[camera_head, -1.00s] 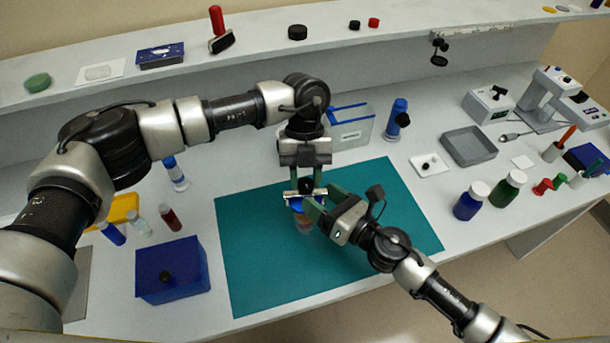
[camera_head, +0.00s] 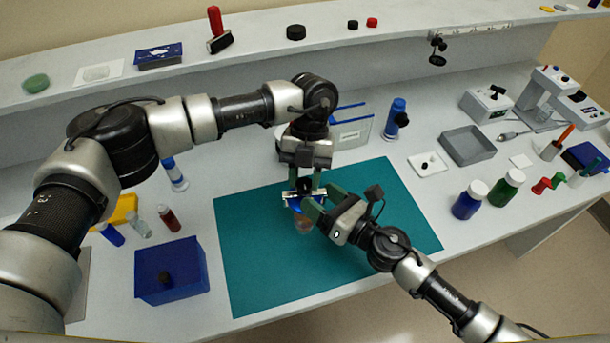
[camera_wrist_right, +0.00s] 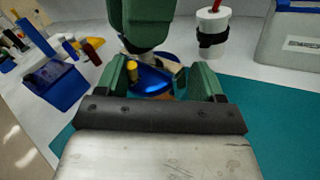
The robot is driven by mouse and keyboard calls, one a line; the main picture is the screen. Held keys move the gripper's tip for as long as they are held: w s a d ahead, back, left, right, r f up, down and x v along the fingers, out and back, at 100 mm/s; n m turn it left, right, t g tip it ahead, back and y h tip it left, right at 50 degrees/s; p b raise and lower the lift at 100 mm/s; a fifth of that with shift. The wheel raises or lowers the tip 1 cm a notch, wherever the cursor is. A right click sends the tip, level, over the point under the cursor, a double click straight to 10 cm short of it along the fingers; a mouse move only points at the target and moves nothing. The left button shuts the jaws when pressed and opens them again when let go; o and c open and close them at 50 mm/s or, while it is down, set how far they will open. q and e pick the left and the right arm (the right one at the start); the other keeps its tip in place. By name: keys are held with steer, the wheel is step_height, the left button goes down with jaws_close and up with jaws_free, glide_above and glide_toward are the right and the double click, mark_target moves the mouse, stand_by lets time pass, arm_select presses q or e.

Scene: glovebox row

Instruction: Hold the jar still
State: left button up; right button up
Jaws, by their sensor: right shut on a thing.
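The jar (camera_head: 303,226) stands over the teal mat (camera_head: 262,270), small and partly hidden by both grippers. Its blue top (camera_head: 296,205) also shows in the right wrist view (camera_wrist_right: 152,82). My right gripper (camera_head: 315,198) reaches in from the right with green fingers on either side of the jar and is shut on it. My left gripper (camera_head: 306,184) points down from above at the jar's top. Its fingertips are partly hidden, so I cannot tell whether they grip.
A dark blue box (camera_head: 170,270) and small vials (camera_head: 168,218) stand left of the mat. Blue (camera_head: 468,203) and green (camera_head: 508,188) bottles and a grey tray (camera_head: 468,146) are to the right. A raised shelf (camera_head: 260,42) runs along the back. Much of the mat is bare.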

arm_select(q)
steer(key=o, duration=0.4)
arm_select(e)
steer(key=shift+f, duration=0.35)
arm_select(q)
steer(key=shift+o, duration=0.2)
steer(key=v, duration=1.2)
steer(key=shift+s+d, duration=0.1)
steer(key=shift+s, duration=0.05)
arm_select(e)
steer(key=o, duration=0.9)
steer(key=shift+c, duration=0.2)
steer(key=o, duration=0.4)
steer(key=shift+r, duration=0.1)
steer(key=shift+c, duration=0.2)
